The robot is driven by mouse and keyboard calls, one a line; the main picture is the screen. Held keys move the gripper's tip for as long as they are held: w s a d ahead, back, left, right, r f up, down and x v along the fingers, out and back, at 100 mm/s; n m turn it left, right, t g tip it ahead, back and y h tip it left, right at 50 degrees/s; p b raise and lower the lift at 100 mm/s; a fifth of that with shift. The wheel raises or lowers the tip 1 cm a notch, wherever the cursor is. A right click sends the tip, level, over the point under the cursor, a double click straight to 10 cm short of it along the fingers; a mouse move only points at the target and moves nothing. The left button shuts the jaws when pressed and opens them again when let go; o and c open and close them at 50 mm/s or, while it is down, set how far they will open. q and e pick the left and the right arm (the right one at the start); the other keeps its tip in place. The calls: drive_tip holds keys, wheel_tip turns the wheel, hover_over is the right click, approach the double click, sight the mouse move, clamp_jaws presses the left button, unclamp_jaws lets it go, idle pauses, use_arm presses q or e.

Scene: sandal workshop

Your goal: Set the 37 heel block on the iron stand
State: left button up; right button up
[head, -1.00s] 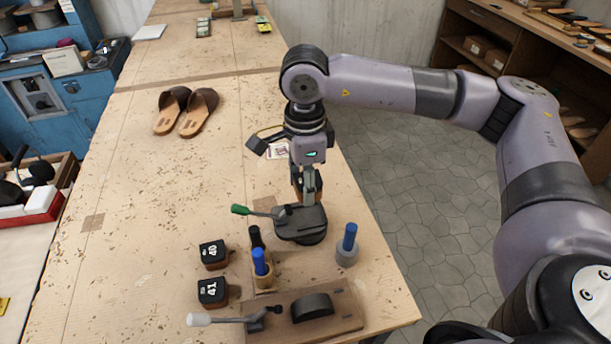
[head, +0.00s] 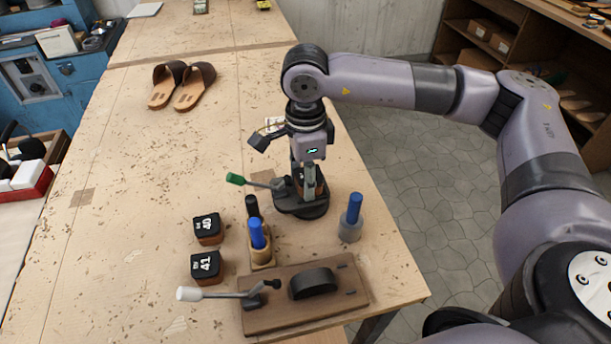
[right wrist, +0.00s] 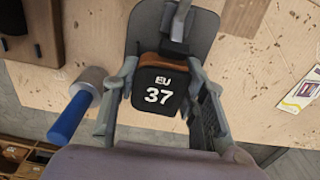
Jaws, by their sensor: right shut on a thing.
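The 37 heel block (right wrist: 158,92), brown with a black face marked "EU 37", is between the fingers of my right gripper (right wrist: 158,106) in the right wrist view. In the head view my right gripper (head: 308,184) points down over the iron stand (head: 302,209), a dark base with a green-handled lever (head: 236,179). The fingers mostly hide the block there. The stand's grey plate also shows in the right wrist view (right wrist: 145,25), right behind the block. I cannot tell whether the block touches it. My left gripper is not in view.
Heel blocks 40 (head: 207,228) and 41 (head: 206,266) stand left of the stand. A blue-topped bottle (head: 258,236) and a blue-handled tool (head: 352,218) flank its front. A wooden board (head: 270,318) with a white-handled lever lies nearer. Sandals (head: 182,87) lie farther back.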

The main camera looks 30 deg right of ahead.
drive_tip(key=shift+f, duration=0.15)
idle(0.5)
drive_tip(key=o, duration=1.2)
drive_tip(key=shift+o, duration=0.6)
drive_tip(key=o, duration=0.3)
drive_tip(key=shift+r+p, duration=1.5)
drive_tip(key=shift+r, duration=2.05)
